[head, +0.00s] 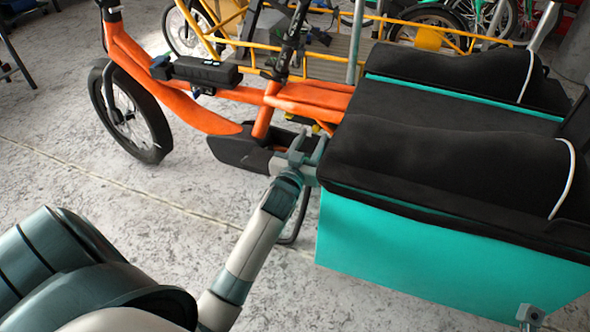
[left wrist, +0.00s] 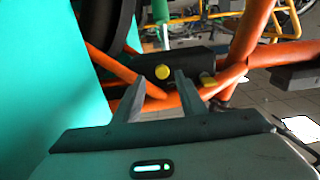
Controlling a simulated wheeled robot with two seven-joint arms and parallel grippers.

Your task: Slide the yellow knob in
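A round yellow knob (left wrist: 163,71) shows in the left wrist view, on or in front of a dark box (left wrist: 193,62) by the orange frame. My left gripper (left wrist: 159,78) is open and empty, its two fingers apart. The knob shows between and just beyond the fingertips, with no contact visible. In the head view my left gripper (head: 308,147) is beside the orange bike frame, at the left edge of the cargo box; the knob cannot be made out clearly there. A grey part at the bottom right looks like my right gripper (head: 530,316), mostly cut off.
The teal cargo box (head: 420,255) with black covers stands close right of my left gripper. The orange frame (head: 175,105) runs to the front wheel. A second yellow part (left wrist: 207,79) is right of the knob.

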